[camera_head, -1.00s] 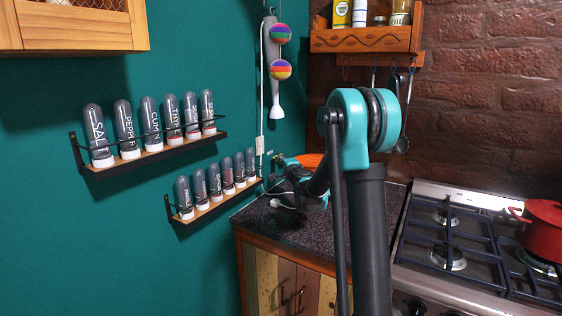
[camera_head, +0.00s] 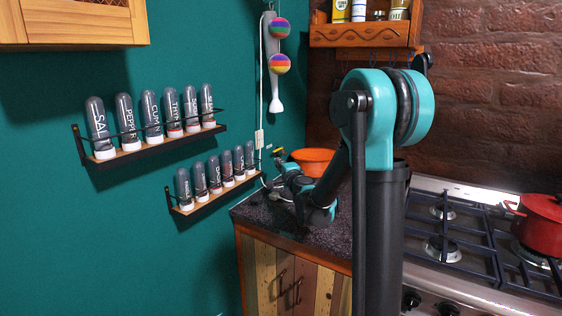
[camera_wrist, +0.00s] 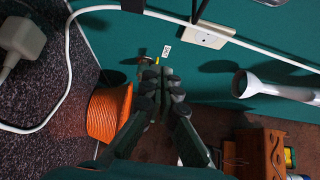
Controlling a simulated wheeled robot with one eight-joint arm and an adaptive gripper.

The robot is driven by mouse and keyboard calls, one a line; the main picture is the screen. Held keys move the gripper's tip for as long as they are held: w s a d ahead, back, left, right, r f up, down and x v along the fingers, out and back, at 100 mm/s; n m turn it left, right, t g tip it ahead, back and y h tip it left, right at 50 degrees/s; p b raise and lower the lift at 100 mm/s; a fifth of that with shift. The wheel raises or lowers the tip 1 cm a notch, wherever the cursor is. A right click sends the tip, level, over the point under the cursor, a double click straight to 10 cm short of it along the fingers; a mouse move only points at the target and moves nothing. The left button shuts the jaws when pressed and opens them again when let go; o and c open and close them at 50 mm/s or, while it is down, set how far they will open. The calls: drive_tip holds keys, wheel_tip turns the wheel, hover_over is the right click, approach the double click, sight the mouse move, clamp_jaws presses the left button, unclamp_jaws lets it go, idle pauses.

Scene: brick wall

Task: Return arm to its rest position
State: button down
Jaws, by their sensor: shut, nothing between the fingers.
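My gripper (camera_head: 281,166) is beyond my folded elbow, above the dark countertop (camera_head: 262,220) and near the teal wall. In the wrist view its fingers (camera_wrist: 164,76) are together at the tips, with nothing between them. An orange bowl (camera_head: 314,158) sits on the counter close to the gripper, partly hidden by my arm. The bowl also shows at the left of the fingers in the wrist view (camera_wrist: 110,112). My teal and black arm fills the middle of the head view.
Two spice racks (camera_head: 150,150) (camera_head: 218,193) hang on the teal wall at left. A hand blender (camera_head: 273,75) hangs above the counter. A stove (camera_head: 470,255) with a red pot (camera_head: 541,220) is at right. A white cable (camera_wrist: 70,60) crosses near the wall socket (camera_wrist: 206,36).

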drive_tip(key=s+f+n+g, duration=0.2)
drive_tip(key=s+n, duration=0.1)
drive_tip(key=s, duration=0.3)
drive_tip(key=s+a+f+n+g+y, duration=0.1)
drive_tip(key=s+f+n+g, duration=0.1)
drive_tip(key=s, duration=0.4)
drive_tip(key=s+f+n+g+y, duration=0.1)
drive_tip(key=s+f+n+g, duration=0.1)
drive_tip(key=s+f+n, duration=0.2)
drive_tip(key=shift+s+a+n, duration=0.2)
drive_tip(key=shift+s+n, duration=0.3)
drive_tip(key=shift+s, duration=0.1)
drive_tip(key=shift+s+a+n, duration=0.15)
drive_tip(key=shift+s+n, duration=0.35)
drive_tip(key=shift+s, duration=0.05)
drive_tip(key=s+d+f+n+g+h, duration=0.1)
drive_tip(key=s+d+f+g+h, duration=0.1)
drive_tip(key=s+d+f, duration=0.2)
drive_tip(key=s+d+f+n+g+h, duration=0.1)
drive_tip(key=s+d+f, duration=0.4)
drive_tip(key=s, duration=0.6)
drive_tip(key=s+d+f+n+g+h, duration=0.2)
drive_tip(key=s+d+f+g+h, duration=0.1)
drive_tip(key=s+d+f+g, duration=0.1)
drive_tip(key=s+d+f, duration=0.1)
drive_tip(key=s+f, duration=0.1)
drive_tip(key=s, duration=0.1)
drive_tip(key=shift+s+h, duration=0.3)
drive_tip(key=shift+s, duration=0.1)
